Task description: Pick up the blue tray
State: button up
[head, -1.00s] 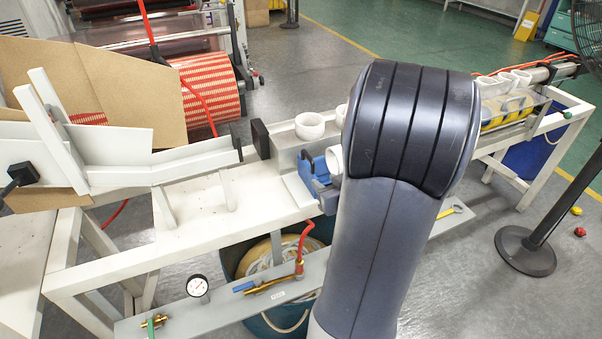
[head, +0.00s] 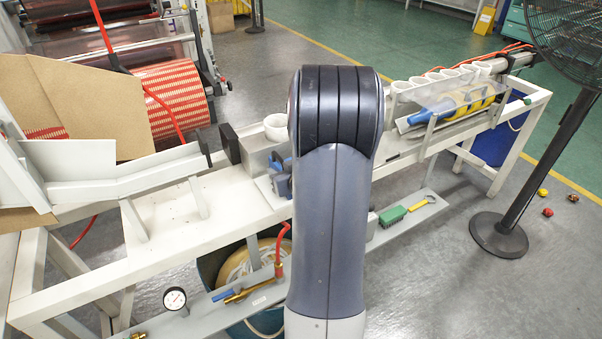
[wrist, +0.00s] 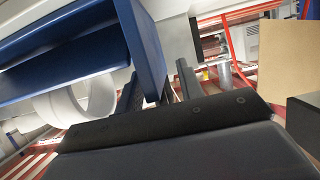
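The blue tray (head: 282,163) sits on the white bench in the head view, mostly hidden behind my arm. In the wrist view the blue tray (wrist: 142,45) is large and close at the upper left, with a white ring (wrist: 78,102) against it. My gripper (wrist: 158,88) shows there as two dark fingers set apart. A blue wall of the tray reaches down between the fingers. A gap shows between that wall and the right finger, so the gripper looks open; contact on the left side cannot be told. My arm hides the gripper in the head view.
A white ring (head: 277,127) stands on the grey block behind the tray. A black plate (head: 230,144) and a white chute (head: 130,180) lie to the left. A rack (head: 440,110) with several white rings is at the right. A fan (head: 500,235) stands beyond the bench.

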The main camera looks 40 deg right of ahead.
grip_shut()
jog(key=shift+r, duration=0.1)
dwell(0.5)
